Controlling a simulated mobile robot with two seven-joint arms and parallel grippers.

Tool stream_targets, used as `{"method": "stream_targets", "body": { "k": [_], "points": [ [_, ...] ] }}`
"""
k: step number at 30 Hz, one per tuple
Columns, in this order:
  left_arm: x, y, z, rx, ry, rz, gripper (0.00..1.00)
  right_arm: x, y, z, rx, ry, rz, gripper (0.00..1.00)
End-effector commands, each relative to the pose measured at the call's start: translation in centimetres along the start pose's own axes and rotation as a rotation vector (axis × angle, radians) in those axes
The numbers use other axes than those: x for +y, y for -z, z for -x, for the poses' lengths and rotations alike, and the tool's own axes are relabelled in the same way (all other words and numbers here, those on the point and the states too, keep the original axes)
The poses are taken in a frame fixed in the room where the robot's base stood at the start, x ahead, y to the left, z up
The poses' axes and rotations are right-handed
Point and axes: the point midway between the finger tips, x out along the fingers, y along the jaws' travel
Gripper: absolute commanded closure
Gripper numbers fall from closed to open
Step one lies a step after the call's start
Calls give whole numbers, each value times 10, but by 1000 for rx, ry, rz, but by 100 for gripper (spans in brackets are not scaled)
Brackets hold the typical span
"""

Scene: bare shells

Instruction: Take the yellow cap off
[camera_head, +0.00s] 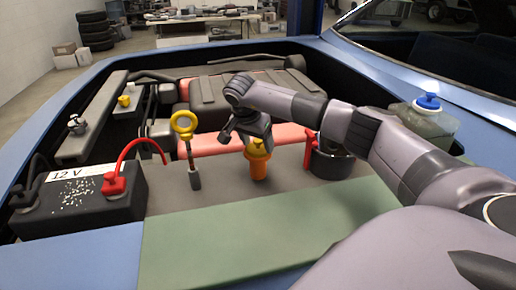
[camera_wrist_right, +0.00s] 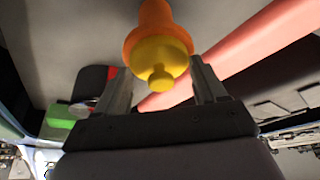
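The yellow cap (camera_head: 259,147) sits on top of an orange neck (camera_head: 259,170) in the engine bay. In the right wrist view the cap (camera_wrist_right: 158,62) shows its small knob towards the camera, with the orange neck (camera_wrist_right: 155,15) behind it. My right gripper (camera_head: 252,137) is at the cap from above and partly hides it in the head view. In the wrist view its two fingers (camera_wrist_right: 160,68) are apart on either side of the cap, with a visible gap on the left. Contact on the right is unclear. My left gripper is not in view.
A yellow-ringed dipstick (camera_head: 183,123) stands left of the neck. A black battery (camera_head: 80,203) with a red clamp (camera_head: 114,184) is further left. A dark round canister (camera_head: 331,160) stands on the right, and a blue-capped reservoir (camera_head: 427,120) is beyond my right arm. A green mat (camera_head: 230,240) covers the front edge.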

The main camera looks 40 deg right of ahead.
Motion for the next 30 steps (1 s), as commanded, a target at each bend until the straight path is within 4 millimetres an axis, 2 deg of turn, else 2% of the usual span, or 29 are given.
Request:
{"method": "stream_targets", "body": {
  "k": [1, 2, 3, 11, 17, 23, 30],
  "points": [
    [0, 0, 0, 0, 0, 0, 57, 0, 0, 0, 0, 0, 0, 47],
    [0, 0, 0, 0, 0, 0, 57, 0, 0, 0, 0, 0, 0, 57],
    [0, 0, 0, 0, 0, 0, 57, 0, 0, 0, 0, 0, 0, 61],
    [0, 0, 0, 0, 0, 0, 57, 0, 0, 1, 0, 0, 0, 61],
    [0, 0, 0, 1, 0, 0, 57, 0, 5, 11, 1, 2, -1, 61],
    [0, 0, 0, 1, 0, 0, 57, -1, 18, 41, 2, 4, -2, 61],
    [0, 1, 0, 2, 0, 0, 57, -1, 41, 98, 2, 5, -2, 61]
  ]
}}
